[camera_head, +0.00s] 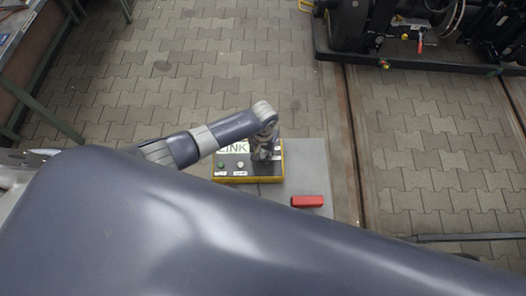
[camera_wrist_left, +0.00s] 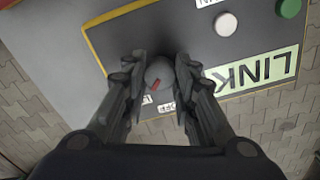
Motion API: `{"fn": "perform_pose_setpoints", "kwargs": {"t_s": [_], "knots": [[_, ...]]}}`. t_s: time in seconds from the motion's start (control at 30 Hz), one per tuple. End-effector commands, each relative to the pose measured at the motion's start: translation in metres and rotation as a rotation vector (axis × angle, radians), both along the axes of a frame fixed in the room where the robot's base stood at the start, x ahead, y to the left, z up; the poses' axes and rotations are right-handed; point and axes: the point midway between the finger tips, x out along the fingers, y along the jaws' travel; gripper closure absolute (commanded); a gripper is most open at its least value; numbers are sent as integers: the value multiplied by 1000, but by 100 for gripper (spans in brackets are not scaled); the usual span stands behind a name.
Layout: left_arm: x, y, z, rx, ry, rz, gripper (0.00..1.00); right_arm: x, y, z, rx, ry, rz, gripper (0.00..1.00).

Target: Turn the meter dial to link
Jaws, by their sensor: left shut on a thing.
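The meter (camera_head: 233,177) is a dark box with a yellow edge, standing on a grey surface in the head view. Its panel also fills the upper part of the left wrist view (camera_wrist_left: 190,35). The round grey dial (camera_wrist_left: 159,74) with a red pointer mark sits between the fingers of my left gripper (camera_wrist_left: 160,80), which is shut on it. In the head view my left gripper (camera_head: 264,153) reaches down onto the box and hides the dial. A pale green LINK label (camera_wrist_left: 255,72) lies beside the dial. My right gripper is not in view.
A green button (camera_wrist_left: 290,8) and a white button (camera_wrist_left: 226,24) are on the panel. A red block (camera_head: 307,201) lies on the grey surface (camera_head: 306,160). Rails run through the paving, and a dark bogie (camera_head: 350,30) stands at the back right.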

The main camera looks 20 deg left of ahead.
Motion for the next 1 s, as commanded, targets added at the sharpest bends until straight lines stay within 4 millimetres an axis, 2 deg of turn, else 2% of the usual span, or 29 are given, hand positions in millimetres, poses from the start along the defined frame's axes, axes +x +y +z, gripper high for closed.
{"fn": "perform_pose_setpoints", "kwargs": {"t_s": [0.4,0.43,0.5,0.87,1.0], "knots": [[0,0,0,1,0,-6,98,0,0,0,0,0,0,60],[0,0,0,1,0,-6,67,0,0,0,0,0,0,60],[0,0,0,1,0,-6,54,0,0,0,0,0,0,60],[0,0,1,0,-1,-6,54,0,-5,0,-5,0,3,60],[1,0,11,-1,-2,-5,54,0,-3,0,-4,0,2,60]]}}
